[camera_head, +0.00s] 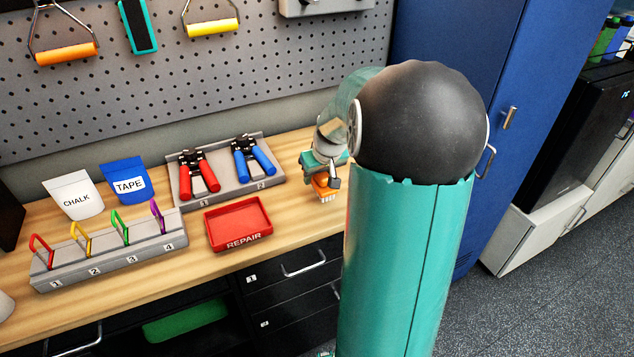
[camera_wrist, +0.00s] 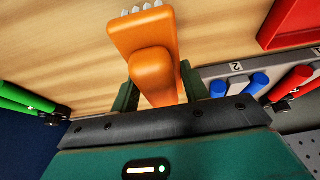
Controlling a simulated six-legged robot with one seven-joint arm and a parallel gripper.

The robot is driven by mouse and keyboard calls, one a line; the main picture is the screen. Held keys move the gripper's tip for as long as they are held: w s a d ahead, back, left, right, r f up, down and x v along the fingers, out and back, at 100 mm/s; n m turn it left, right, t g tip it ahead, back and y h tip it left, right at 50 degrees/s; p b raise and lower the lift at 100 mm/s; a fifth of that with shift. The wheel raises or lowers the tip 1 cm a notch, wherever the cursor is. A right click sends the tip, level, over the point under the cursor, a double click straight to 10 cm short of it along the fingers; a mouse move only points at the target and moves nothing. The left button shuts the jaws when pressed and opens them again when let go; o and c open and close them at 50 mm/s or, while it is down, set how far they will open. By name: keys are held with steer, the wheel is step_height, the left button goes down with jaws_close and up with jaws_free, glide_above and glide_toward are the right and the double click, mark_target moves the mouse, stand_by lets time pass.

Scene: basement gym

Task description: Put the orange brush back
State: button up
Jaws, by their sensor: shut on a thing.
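My gripper (camera_head: 327,173) is over the right part of the wooden bench, partly hidden behind my own arm in the head view. It is shut on the orange brush (camera_head: 325,187), whose pale bristles face down toward the bench top. In the wrist view the brush (camera_wrist: 143,38) sits between the two dark fingers, with several white bristle tufts at its far end. I cannot tell whether the bristles touch the wood.
Left of the gripper is a grey rack (camera_head: 228,183) with red and blue hand grips. A red REPAIR tray (camera_head: 240,240) lies in front. Green handles (camera_wrist: 22,102) show in the wrist view. A pegboard (camera_head: 290,60) stands behind; a blue locker (camera_head: 535,110) is right.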

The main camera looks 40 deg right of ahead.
mark_target(317, 183)
steer(key=shift+w+f, duration=0.15)
steer(key=shift+f, duration=1.5)
steer(key=shift+f, duration=0.15)
steer(key=o, duration=1)
steer(key=shift+c, duration=0.2)
steer(key=v, duration=1.2)
steer(key=shift+r, duration=0.2)
steer(key=a+r+n, duration=0.1)
steer(key=a+r, duration=0.2)
steer(key=a, duration=0.8)
steer(key=s+a+r+n, duration=0.1)
steer(key=s+a, duration=0.5)
steer(key=a, duration=0.3)
steer(key=s+a+r+n+t+y, duration=0.1)
steer(key=s+a, duration=0.6)
steer(key=a, duration=0.3)
